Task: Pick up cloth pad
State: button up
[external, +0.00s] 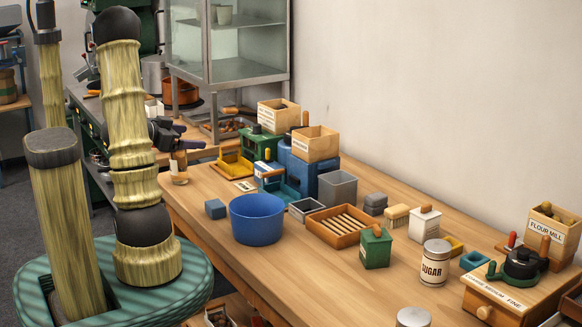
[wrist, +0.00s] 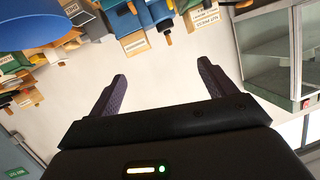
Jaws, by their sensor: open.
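I cannot tell for sure which item is the cloth pad. A small blue-grey block (external: 215,208) lies on the wooden table left of the blue tub, and a darker grey stacked block (external: 375,204) sits behind the slatted tray; either could be it. My gripper (external: 192,145) is above the table's left end, apart from both. In the wrist view my gripper (wrist: 162,67) has its two dark fingers spread wide with nothing between them. Neither block can be made out clearly in that view.
A blue tub (external: 257,220), a slatted wooden tray (external: 342,226), a grey bin (external: 338,188), a green box (external: 376,248) and a sugar tin (external: 434,263) crowd the table. A glass cabinet (external: 228,45) stands behind. A bottle (external: 179,168) stands just below my gripper.

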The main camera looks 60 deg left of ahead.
jog(key=s+d+t+h+b, duration=0.1)
jog(key=s+d+t+h, duration=0.15)
jog(key=s, duration=0.75)
notch_tip(320, 180, down, 19)
jog(key=shift+w, duration=0.25)
jog(key=shift+a+t, duration=0.1)
jog(key=shift+t, duration=0.15)
jog(key=p, duration=0.2)
send_near(223, 203)
jog(key=w, duration=0.3)
jog(key=shift+w+a+f, duration=0.1)
jog(key=shift+w+a, duration=0.25)
jog(key=shift+w, duration=0.5)
jog(key=w, duration=0.3)
jog(key=w+p, duration=0.1)
jog(key=w, duration=0.1)
jog(key=shift+w+f, duration=0.1)
jog(key=shift+f, duration=0.15)
